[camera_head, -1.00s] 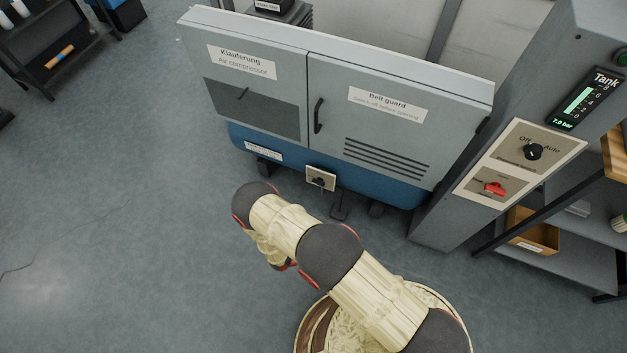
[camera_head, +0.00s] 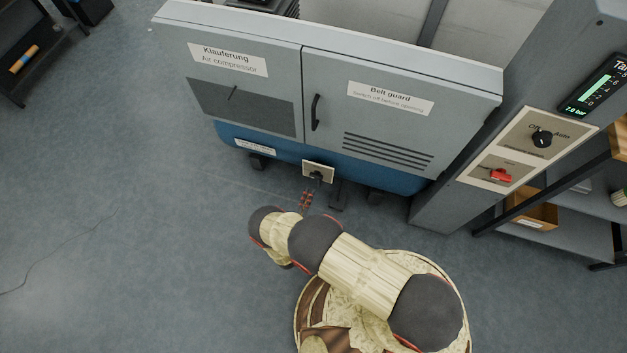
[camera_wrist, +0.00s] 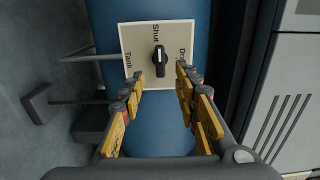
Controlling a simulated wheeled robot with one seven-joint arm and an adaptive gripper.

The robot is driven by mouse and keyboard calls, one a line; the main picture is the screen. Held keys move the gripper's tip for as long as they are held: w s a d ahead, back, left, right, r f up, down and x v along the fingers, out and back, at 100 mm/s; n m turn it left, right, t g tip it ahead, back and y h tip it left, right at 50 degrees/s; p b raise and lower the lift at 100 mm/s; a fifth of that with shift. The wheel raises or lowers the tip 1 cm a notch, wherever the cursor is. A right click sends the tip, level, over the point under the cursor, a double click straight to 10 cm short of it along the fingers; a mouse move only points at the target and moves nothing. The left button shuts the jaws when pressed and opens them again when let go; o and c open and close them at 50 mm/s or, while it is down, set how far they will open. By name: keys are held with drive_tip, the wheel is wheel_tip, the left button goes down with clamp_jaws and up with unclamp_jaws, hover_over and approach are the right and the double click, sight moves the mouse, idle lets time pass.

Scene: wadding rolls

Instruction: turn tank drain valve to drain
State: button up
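The drain valve is a small black knob (camera_wrist: 160,60) on a cream plate (camera_wrist: 130,38), set on the blue tank (camera_wrist: 104,22). In the wrist view the plate reads Tank on the left, Shut at the top and Drain on the right. The knob's long side lies along the picture's vertical, in line with Shut. My gripper (camera_wrist: 159,76) is open, its two yellow-padded fingers apart with the knob between or just beyond their tips. I cannot tell whether they touch it. In the head view the plate (camera_head: 318,164) sits low on the compressor, and my gripper (camera_head: 305,196) reaches up to it.
The grey compressor cabinet (camera_head: 340,85) stands above the tank. At the right is a control panel with a black Off/Auto knob (camera_head: 541,138) and a red switch (camera_head: 501,176). A shelf (camera_head: 560,238) stands beside it.

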sight(315, 178)
drive_tip(key=b+x, duration=0.1)
drive_tip(key=x, duration=0.6)
drive_tip(key=shift+w+d+b, duration=0.15)
drive_tip(key=shift+w+b, duration=0.1)
drive_tip(key=shift+b, duration=0.15)
drive_tip(key=c, duration=0.3)
drive_tip(key=c, duration=0.4)
drive_tip(key=shift+f, duration=0.1)
clamp_jaws()
